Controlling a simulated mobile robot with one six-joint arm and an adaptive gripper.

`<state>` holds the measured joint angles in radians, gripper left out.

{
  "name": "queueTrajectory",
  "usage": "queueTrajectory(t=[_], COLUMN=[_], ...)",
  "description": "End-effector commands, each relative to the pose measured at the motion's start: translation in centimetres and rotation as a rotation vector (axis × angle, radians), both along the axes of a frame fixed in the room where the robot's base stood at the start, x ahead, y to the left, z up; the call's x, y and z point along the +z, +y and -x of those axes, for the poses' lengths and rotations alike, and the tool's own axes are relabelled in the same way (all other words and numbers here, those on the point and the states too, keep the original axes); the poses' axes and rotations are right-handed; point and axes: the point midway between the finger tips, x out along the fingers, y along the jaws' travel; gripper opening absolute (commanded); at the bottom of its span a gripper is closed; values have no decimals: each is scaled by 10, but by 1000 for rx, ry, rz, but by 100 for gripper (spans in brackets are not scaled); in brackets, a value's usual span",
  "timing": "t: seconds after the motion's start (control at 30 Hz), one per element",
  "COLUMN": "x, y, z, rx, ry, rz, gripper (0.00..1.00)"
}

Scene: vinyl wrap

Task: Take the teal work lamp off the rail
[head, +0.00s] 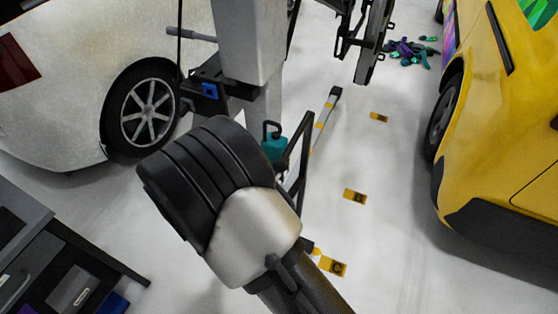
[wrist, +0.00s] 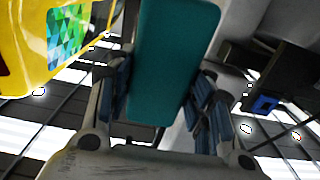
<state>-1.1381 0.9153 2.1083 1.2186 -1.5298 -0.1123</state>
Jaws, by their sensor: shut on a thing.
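The teal work lamp (head: 273,148) shows just past my arm in the head view, with a black loop or hook on its top. In the wrist view the lamp (wrist: 175,50) is a broad teal block that fills the middle. My gripper (wrist: 160,98) has a finger pad on each side of it and is shut on it. In the head view my own arm hides the gripper and the lamp's lower part. I cannot tell whether the hook still touches a rail.
A grey lift post (head: 248,40) with a black bracket stands close behind the lamp. A white car (head: 70,90) is at left and a yellow car (head: 510,120) at right. A drawer cabinet (head: 35,245) stands at lower left. Floor between post and yellow car is mostly clear.

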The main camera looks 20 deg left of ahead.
Motion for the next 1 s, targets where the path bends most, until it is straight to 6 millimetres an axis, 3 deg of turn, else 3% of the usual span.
queueTrajectory(t=[1.0], x=[1], y=[67], z=[-5], rx=[0], ry=[-2], rz=[-1], gripper=[13])
